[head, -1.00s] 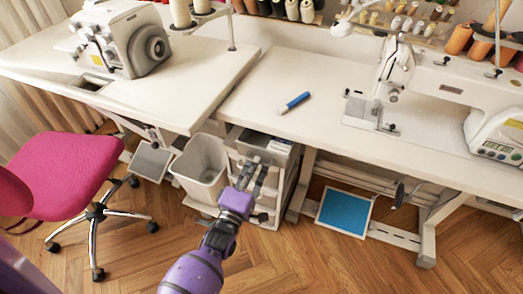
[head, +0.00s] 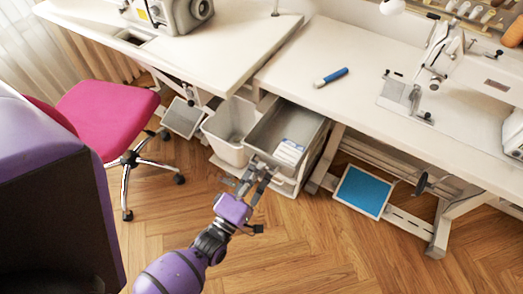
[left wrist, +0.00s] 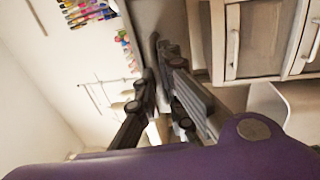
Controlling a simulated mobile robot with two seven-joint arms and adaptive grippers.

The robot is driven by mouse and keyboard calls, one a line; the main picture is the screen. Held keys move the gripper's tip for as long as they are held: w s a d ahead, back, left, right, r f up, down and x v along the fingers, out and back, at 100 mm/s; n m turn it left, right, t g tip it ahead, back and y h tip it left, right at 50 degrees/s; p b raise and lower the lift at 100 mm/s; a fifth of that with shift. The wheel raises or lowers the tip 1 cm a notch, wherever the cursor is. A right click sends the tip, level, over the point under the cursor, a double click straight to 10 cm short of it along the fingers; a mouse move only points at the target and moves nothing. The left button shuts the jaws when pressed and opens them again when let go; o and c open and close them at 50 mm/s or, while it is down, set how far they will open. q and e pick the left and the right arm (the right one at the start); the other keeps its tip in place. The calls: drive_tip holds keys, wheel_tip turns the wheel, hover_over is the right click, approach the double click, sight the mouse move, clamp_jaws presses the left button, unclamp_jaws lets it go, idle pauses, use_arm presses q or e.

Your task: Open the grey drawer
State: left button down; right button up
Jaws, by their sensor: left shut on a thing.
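The grey drawer (head: 267,126) stands pulled well out from under the white sewing table in the head view. A small white and blue box (head: 289,151) lies inside it. My left gripper (head: 262,172) is at the drawer's front edge, shut on the handle, which the fingers hide. In the left wrist view the dark fingers (left wrist: 165,75) reach toward a grey surface, probably the drawer front. My right gripper is not in view.
A whitish bin (head: 229,128) stands right beside the drawer on its left. A pink chair (head: 108,118) is further left. A blue pedal (head: 362,190) is on the right under the table (head: 330,60). The wood floor in front is clear.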

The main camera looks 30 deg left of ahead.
use_arm(q)
drive_tip(key=shift+w+a+r, duration=0.1)
drive_tip(key=shift+r, duration=0.2)
drive_tip(key=c, duration=1.9)
unclamp_jaws()
drive_tip(key=shift+f, duration=0.1)
drive_tip(key=s, duration=0.4)
drive_tip(key=s+f, duration=0.1)
drive_tip(key=s, duration=0.3)
drive_tip(key=s+f, duration=0.1)
drive_tip(key=s, duration=0.3)
drive_tip(key=shift+a+f, duration=0.15)
drive_tip(key=shift+a, duration=0.05)
